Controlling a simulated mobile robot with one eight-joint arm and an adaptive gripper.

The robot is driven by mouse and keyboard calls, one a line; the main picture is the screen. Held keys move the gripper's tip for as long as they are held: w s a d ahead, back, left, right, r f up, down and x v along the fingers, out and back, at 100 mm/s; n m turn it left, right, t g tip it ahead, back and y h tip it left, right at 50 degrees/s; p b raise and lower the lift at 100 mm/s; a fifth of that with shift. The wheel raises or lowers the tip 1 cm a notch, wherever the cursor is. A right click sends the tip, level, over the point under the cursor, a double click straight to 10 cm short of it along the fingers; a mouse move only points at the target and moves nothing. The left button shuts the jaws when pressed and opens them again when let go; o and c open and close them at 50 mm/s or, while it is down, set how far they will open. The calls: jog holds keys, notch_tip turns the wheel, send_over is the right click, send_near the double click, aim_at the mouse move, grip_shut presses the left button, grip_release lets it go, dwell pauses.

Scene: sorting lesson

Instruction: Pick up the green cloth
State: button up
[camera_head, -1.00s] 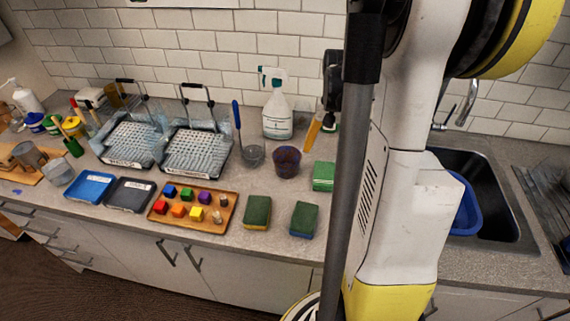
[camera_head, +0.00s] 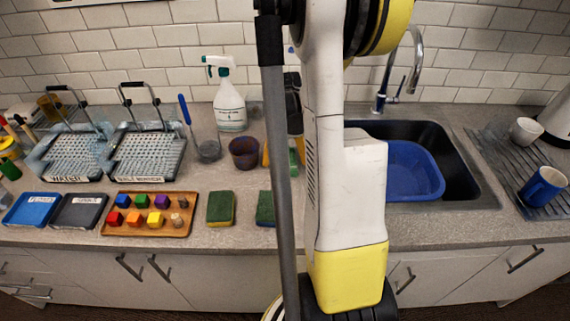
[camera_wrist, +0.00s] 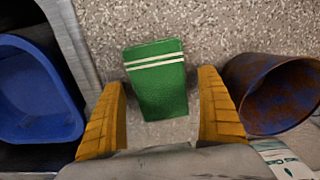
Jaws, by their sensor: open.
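The green cloth (camera_wrist: 157,85) lies folded on the speckled counter, with two white stripes near its far edge. It shows in the middle of the wrist view, between the two yellow fingers of my gripper (camera_wrist: 163,82). The fingers are spread apart, with counter showing on both sides of the cloth, and nothing is held. In the head view only a strip of the cloth (camera_head: 293,160) shows; my arm hides the rest.
A rusty-blue cup (camera_wrist: 274,93) stands close to the right finger. The sink with a blue basin (camera_wrist: 35,90) is at left in the wrist view. A spray bottle (camera_head: 230,105), sponges (camera_head: 221,208) and a block tray (camera_head: 150,228) stand left of my arm in the head view.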

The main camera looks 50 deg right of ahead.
aim_at(285, 159)
jog(key=shift+r, duration=0.1)
jog(key=c, duration=1.1)
notch_tip(285, 159, up, 4)
jog(key=shift+r+p, duration=0.15)
jog(key=shift+p, duration=0.9)
jog(key=s+d+r+p, duration=0.1)
jog(key=s+d+r, duration=0.1)
jog(key=d, duration=0.3)
jog(key=s+d+r+p, duration=0.2)
jog(key=d+r, duration=0.2)
jog(key=d, duration=0.1)
jog(key=shift+s+d+r, duration=0.3)
jog(key=shift+s+r, duration=0.05)
